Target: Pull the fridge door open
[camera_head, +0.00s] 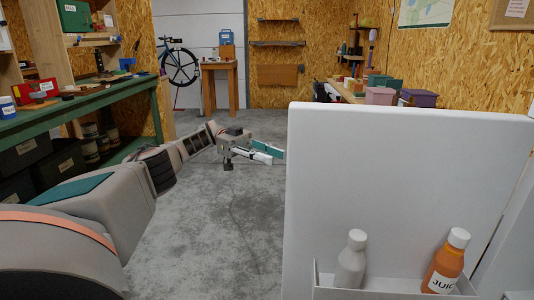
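The white fridge door (400,185) stands open on the right of the head view, its inner face towards me. A shelf (385,293) low on this face holds a pale bottle (350,262) and an orange juice bottle (444,265) with a white cap. My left gripper (276,156) is just left of the door's free edge, its two fingers pointing right and a little apart, with nothing seen between them. The tips come close to the edge in the picture; I cannot tell whether they touch it. The handle is hidden. My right gripper is out of view.
A green workbench (90,108) with tools and crates lies along the left. A wooden bench (345,94) with boxes stands behind the door. A small wooden table (219,85) and a bicycle (180,65) are at the back. The concrete floor (215,215) between is clear.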

